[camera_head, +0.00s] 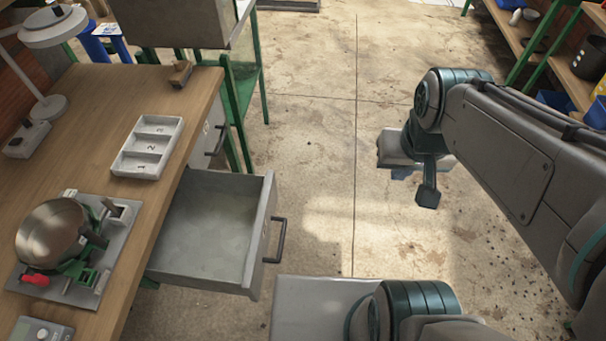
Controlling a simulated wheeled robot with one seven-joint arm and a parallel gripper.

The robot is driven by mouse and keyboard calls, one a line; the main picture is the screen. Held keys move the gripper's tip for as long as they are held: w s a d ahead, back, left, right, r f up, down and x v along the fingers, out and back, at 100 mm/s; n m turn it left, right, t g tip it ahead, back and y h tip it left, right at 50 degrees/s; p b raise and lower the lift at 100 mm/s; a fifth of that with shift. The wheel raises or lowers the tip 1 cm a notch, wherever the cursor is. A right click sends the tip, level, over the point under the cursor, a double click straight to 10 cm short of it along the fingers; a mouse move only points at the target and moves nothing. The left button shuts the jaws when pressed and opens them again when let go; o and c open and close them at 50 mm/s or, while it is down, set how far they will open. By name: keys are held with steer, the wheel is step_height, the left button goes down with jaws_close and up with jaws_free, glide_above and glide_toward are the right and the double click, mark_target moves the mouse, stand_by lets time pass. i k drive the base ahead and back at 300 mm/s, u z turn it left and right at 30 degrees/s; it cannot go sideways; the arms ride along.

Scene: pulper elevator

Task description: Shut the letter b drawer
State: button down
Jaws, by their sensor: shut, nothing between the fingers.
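A grey drawer (207,228) is pulled out from under the wooden workbench (95,120). It looks empty, and a dark bar handle (278,240) is on its front. A mark on its front is too small and slanted to read. A second drawer (207,133) farther back is closed, with its own dark handle. My gripper (428,193) hangs over the floor to the right of the open drawer, well apart from it. Its fingers are together and hold nothing.
Green-legged shelves (560,60) stand at the far right. The concrete floor between drawer and gripper is clear.

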mark_target(214, 235)
steer(key=z, duration=0.2)
steer(key=k, duration=0.85)
steer(key=u, duration=1.7)
steer(key=i, duration=0.5)
